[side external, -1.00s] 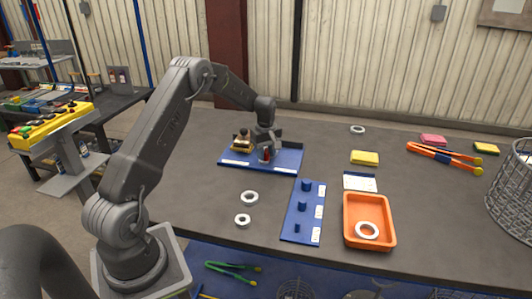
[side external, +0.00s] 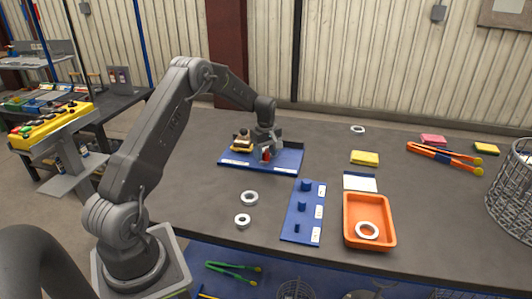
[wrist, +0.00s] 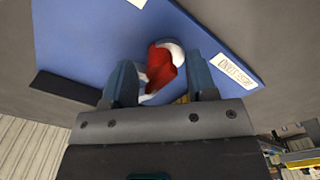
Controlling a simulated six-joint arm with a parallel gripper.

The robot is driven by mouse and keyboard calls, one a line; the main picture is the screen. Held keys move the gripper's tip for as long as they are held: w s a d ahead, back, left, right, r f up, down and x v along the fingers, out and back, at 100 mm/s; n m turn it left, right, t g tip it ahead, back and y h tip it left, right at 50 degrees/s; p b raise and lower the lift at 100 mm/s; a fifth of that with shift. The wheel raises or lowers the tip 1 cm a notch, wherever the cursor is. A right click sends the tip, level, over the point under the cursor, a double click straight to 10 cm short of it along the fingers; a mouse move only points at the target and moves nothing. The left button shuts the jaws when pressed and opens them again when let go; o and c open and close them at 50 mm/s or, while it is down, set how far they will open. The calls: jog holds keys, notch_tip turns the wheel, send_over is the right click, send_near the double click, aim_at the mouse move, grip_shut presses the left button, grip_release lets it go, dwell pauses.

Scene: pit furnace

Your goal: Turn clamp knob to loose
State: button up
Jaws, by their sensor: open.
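The clamp knob is red with a white or pale part around it. In the wrist view the red knob (wrist: 162,68) sits between the two fingers of my gripper (wrist: 162,78), which are apart on either side of it. In the side view the red knob (side external: 266,154) shows small under my gripper (side external: 265,148), on the blue board (side external: 285,167). A brass-coloured fixture (side external: 241,142) stands on the board just left of my gripper. The board has white labels along its front edge. The knob's marking cannot be read.
A blue peg board (side external: 303,228) with several pegs lies in front. Two white rings (side external: 250,197) lie left of it. An orange tray (side external: 368,205) holds a ring. Yellow sponge (side external: 365,157), orange tongs (side external: 440,154) and a wire basket (side external: 512,190) are to the right.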

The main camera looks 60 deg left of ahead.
aim_at(266, 150)
notch_tip(266, 150, up, 14)
dwell(0.5)
jog(key=s+d+r+m+t, duration=0.1)
jog(key=s+d+r+m, duration=0.4)
jog(key=d, duration=0.4)
jog(key=s+d+r+m+t, duration=0.1)
jog(key=s+d+r+m, duration=0.25)
jog(key=d+r, duration=0.45)
jog(key=s+d+f+m+t, duration=0.1)
jog(key=s+d+f+m, duration=0.1)
jog(key=s+d+m, duration=0.3)
jog(key=s+d+f+m+t, duration=0.2)
jog(key=s+d+m, duration=0.2)
jog(key=s+d, duration=0.4)
jog(key=s, duration=0.5)
jog(key=shift+d+f+m+t, duration=0.2)
jog(key=shift+d+m+t, duration=0.1)
jog(key=shift+d+m, duration=0.1)
